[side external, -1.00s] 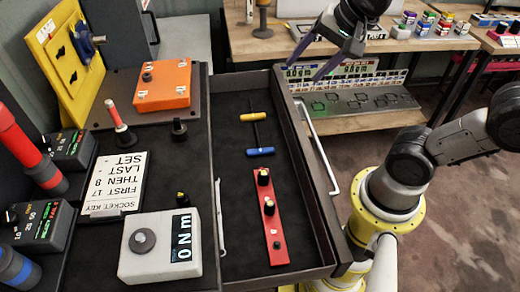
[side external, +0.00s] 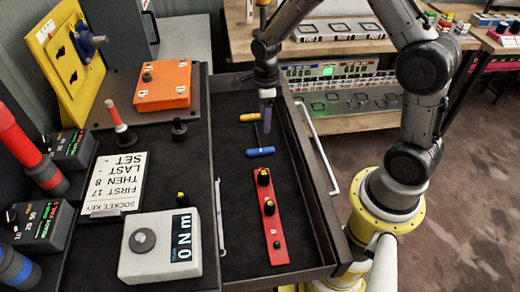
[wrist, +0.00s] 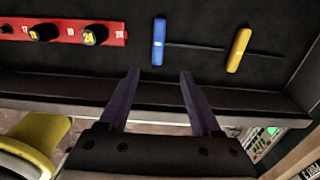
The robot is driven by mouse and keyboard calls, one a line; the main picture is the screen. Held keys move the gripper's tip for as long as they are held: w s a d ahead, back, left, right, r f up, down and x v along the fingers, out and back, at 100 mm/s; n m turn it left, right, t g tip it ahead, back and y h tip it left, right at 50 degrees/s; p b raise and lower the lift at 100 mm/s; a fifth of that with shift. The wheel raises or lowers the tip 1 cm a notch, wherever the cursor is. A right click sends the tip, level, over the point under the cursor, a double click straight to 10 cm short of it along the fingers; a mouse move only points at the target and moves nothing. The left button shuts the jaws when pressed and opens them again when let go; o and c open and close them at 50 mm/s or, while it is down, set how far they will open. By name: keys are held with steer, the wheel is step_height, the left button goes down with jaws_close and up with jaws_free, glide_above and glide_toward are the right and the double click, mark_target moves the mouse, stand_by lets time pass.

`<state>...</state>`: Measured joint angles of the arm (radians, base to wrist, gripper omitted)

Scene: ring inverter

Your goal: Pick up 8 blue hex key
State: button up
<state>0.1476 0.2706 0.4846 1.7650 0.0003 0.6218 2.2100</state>
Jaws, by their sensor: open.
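The blue hex key has a blue bar handle (side external: 260,152) and a thin dark shaft, and lies in the open drawer. It also shows in the wrist view (wrist: 158,42), with its shaft running right toward the yellow handle. A yellow-handled hex key (side external: 250,117) lies beyond it, also in the wrist view (wrist: 239,50). My gripper (side external: 267,125) is over the drawer near the two keys, pointing down. In the wrist view my gripper (wrist: 160,72) has its two purple fingers apart with nothing between them, and the blue handle is just beyond the tips.
The drawer front (side external: 312,190) with its pale handle bounds the drawer on the right. A red rail (side external: 272,235) holding sockets lies nearer the camera in the drawer. A 0 Nm display box (side external: 160,262) and a sign (side external: 118,183) stand on the bench at left.

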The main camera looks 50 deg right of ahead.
glide_above(266, 149)
step_height(266, 149, down, 7)
steer(key=shift+w+f, duration=0.15)
steer(key=shift+s+f, duration=0.2)
steer(key=shift+f, duration=2.4)
jaws_close()
